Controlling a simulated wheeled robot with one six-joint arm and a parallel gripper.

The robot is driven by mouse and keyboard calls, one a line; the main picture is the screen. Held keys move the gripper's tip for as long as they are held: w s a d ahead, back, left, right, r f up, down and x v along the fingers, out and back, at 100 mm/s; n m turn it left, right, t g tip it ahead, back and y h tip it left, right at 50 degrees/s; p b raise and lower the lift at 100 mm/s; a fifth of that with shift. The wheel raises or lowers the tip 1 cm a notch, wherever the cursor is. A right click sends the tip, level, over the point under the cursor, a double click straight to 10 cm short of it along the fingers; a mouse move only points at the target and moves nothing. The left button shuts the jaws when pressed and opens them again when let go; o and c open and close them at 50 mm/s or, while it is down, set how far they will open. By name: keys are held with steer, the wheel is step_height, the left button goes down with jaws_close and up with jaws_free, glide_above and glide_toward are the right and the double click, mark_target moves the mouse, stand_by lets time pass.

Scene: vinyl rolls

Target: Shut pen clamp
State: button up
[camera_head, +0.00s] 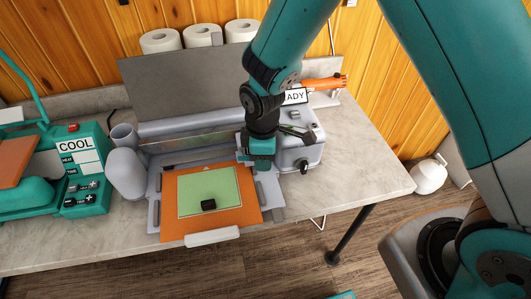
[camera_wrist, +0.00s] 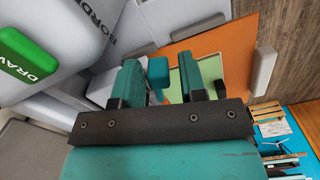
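A grey cutting machine (camera_head: 150,213) stands on the counter with an orange mat (camera_head: 250,203) and a green sheet (camera_head: 226,188) in front of it. My gripper (camera_head: 254,163) points down at the right part of the machine, beside its right end housing. In the wrist view my gripper (camera_wrist: 160,80) has its two teal fingers apart. A small teal block (camera_wrist: 158,70), which looks like the pen clamp, shows between and beyond the fingers; I cannot tell whether they touch it. In the head view the clamp is hidden by my gripper.
The right end housing (camera_head: 297,152) has a sign ending in "ADY" above it. A teal heat press (camera_head: 80,170) marked "COOL" stands at left. White rolls (camera_head: 203,36) stand behind. A small black block (camera_head: 208,205) lies on the green sheet. The counter at right (camera_head: 365,165) is clear.

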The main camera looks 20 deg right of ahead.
steer(key=shift+o, duration=0.4)
steer(key=shift+w, duration=0.1)
steer(key=shift+a+r, duration=0.1)
steer(key=shift+w+r, duration=0.1)
steer(key=shift+r, duration=0.2)
step_height(320, 180, up, 17)
steer(key=b, duration=0.2)
steer(key=shift+f, duration=0.15)
steer(key=shift+c, duration=0.2)
